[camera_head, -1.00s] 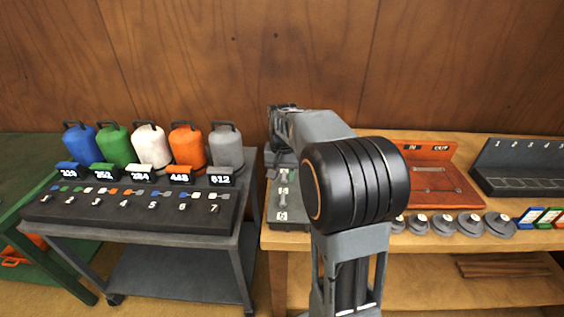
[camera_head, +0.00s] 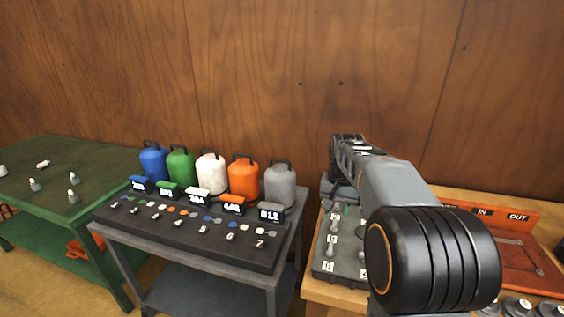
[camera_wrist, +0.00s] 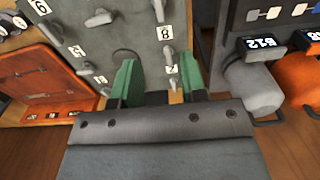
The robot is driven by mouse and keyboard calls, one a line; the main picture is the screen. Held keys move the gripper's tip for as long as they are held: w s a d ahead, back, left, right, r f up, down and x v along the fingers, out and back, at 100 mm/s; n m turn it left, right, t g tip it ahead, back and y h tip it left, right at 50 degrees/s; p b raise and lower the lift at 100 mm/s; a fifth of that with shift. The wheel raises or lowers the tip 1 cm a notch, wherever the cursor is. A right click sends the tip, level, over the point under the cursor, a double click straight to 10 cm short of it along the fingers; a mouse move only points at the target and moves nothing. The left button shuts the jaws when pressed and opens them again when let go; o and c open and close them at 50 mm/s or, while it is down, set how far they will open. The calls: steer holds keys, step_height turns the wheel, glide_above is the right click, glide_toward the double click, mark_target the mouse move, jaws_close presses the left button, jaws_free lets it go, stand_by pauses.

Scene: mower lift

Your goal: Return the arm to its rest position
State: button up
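My arm (camera_head: 400,190) reaches forward over the left end of the wooden bench in the head view, with its black joint nearest the camera. My gripper (camera_wrist: 160,78) shows in the wrist view with its two green fingers apart and nothing seen held between them. Beyond the fingers is a grey numbered board (camera_wrist: 118,38) with several metal pieces on it. In the head view the same board (camera_head: 326,266) lies below the arm, partly hidden by it. The fingertips cannot be made out in the head view.
A dark cart (camera_head: 180,248) to the left carries coloured canisters (camera_head: 243,180) and a numbered key rack. A green table (camera_head: 70,160) with small pieces stands further left. An orange tray (camera_head: 505,265) lies to the right. A wooden wall closes the back.

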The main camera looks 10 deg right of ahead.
steer(key=s+a+f+n+t, duration=0.2)
steer(key=s+a, duration=0.3)
steer(key=s, duration=0.3)
steer(key=s+a+f+n+t, duration=0.1)
steer(key=s+a+f+n, duration=0.2)
steer(key=s, duration=0.5)
steer(key=shift+s+a+n+t, duration=0.15)
steer(key=shift+a+n+t, duration=0.3)
steer(key=shift+a, duration=0.7)
